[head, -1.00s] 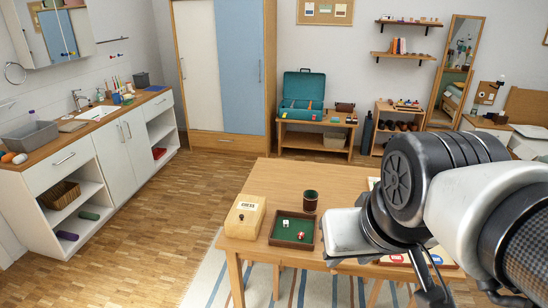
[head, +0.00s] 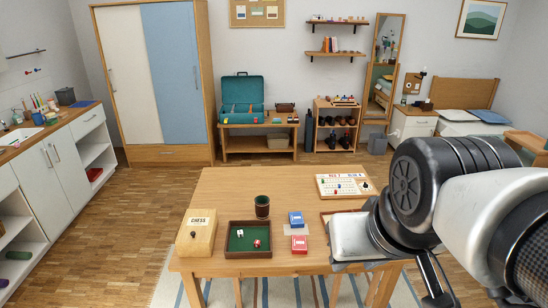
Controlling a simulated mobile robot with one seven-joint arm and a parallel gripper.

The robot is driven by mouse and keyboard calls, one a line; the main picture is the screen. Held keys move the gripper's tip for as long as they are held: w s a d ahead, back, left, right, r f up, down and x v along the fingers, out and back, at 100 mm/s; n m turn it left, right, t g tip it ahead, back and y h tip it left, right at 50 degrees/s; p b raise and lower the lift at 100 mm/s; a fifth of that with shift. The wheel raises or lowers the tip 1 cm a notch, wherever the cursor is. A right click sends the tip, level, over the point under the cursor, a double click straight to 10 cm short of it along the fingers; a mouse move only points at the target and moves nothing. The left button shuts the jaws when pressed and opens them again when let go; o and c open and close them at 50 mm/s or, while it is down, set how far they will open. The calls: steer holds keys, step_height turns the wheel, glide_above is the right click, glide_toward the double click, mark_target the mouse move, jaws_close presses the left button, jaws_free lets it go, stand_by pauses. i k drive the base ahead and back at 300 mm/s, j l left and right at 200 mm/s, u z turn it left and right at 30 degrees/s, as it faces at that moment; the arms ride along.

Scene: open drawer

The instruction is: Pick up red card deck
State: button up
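The red card deck (head: 299,244) lies near the front edge of the wooden table (head: 218,184), in front of a blue card deck (head: 296,219). A pale sheet or card (head: 296,230) lies between the two decks. My arm reaches in from the right, and its end covers the table's right front part. Part of my gripper (head: 432,280) shows as a dark finger-like piece at the lower right, to the right of the red deck and apart from it. Whether it is open or shut cannot be made out.
Left of the decks are a green-lined dice tray (head: 271,250) with dice, a dark cup (head: 262,207) and a wooden chess box (head: 196,233). A white game board (head: 344,187) lies at the back right. The table's back left is clear.

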mark_target(299, 242)
steer(key=i, duration=1.35)
